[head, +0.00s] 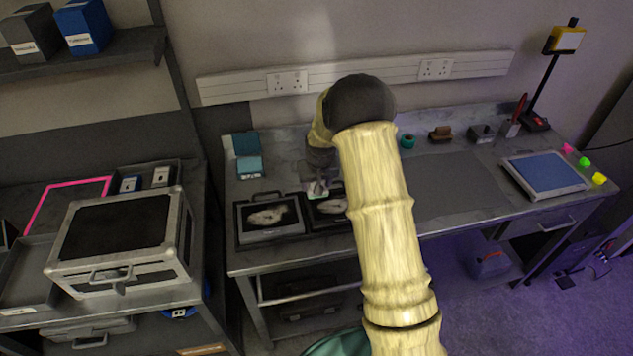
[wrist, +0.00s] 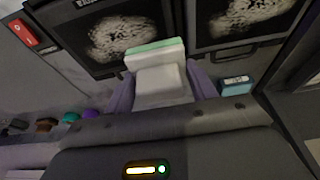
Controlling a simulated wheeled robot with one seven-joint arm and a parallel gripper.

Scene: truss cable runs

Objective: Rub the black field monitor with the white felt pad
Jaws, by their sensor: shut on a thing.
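Two monitors with black frames and pale grainy pictures lie side by side on the bench. The right one in the head view, the black field monitor (head: 327,208), is partly hidden by my arm; it is on the left in the wrist view (wrist: 115,30). The left one (head: 268,216) has a greyer lower frame. My gripper (head: 318,184) is shut on the white felt pad (wrist: 158,78), which has a pale green edge. The fingers show on both sides of the pad in the wrist view (wrist: 160,88). The pad overlaps the black monitor's back edge; I cannot tell whether they touch.
A teal box (head: 248,158) stands behind the left monitor. A teal roll (head: 407,141), a brown block (head: 440,133) and a blue-topped panel (head: 543,174) are farther right. The bench between the arm and that panel is clear. A silver case (head: 120,240) stands left.

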